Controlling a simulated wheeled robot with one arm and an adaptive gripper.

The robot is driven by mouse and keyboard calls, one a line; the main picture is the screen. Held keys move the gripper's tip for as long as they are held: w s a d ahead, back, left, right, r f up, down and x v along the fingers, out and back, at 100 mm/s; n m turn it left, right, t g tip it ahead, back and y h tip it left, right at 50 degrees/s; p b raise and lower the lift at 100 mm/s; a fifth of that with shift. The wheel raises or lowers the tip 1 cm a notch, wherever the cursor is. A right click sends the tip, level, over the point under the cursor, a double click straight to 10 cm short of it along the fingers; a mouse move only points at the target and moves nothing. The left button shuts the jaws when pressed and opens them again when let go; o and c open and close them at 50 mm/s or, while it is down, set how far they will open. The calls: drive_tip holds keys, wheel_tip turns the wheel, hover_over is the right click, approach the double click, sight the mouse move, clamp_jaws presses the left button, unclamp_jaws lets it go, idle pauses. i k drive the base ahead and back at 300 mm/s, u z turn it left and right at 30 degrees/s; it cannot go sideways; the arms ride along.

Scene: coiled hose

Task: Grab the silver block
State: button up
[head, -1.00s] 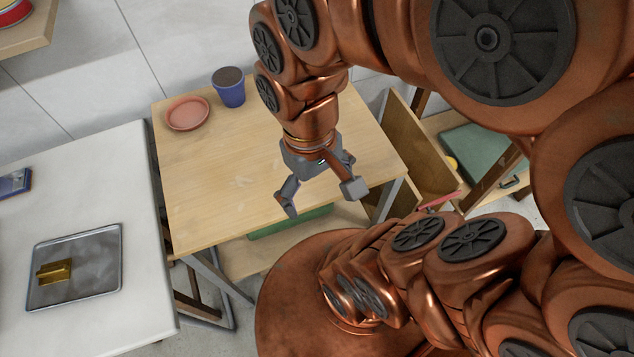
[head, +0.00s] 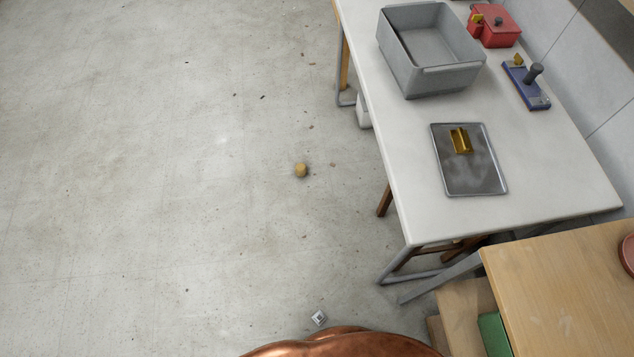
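A small silver block (head: 318,317) with a dark square mark on one face lies on the floor at the bottom middle of the head view. It is just beyond the copper edge of my own body. My gripper is not in view now, so its distance from the block cannot be seen.
A yellowish lump (head: 301,170) lies on the open floor (head: 150,180). The white table (head: 405,185) at right bears a grey bin (head: 405,75), a metal tray (head: 483,181) with a gold piece (head: 461,140), a red box (head: 497,35) and a blue tool (head: 530,92). A wooden table (head: 570,290) stands lower right.

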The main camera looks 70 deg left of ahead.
sight(319, 317)
drive_tip(key=u, duration=0.15)
drive_tip(key=k, duration=0.9)
drive_tip(key=u, duration=1.05)
drive_tip(key=k, duration=0.55)
drive_tip(key=u, duration=1.4)
drive_tip(key=i, duration=0.35)
drive_tip(key=z, duration=0.45)
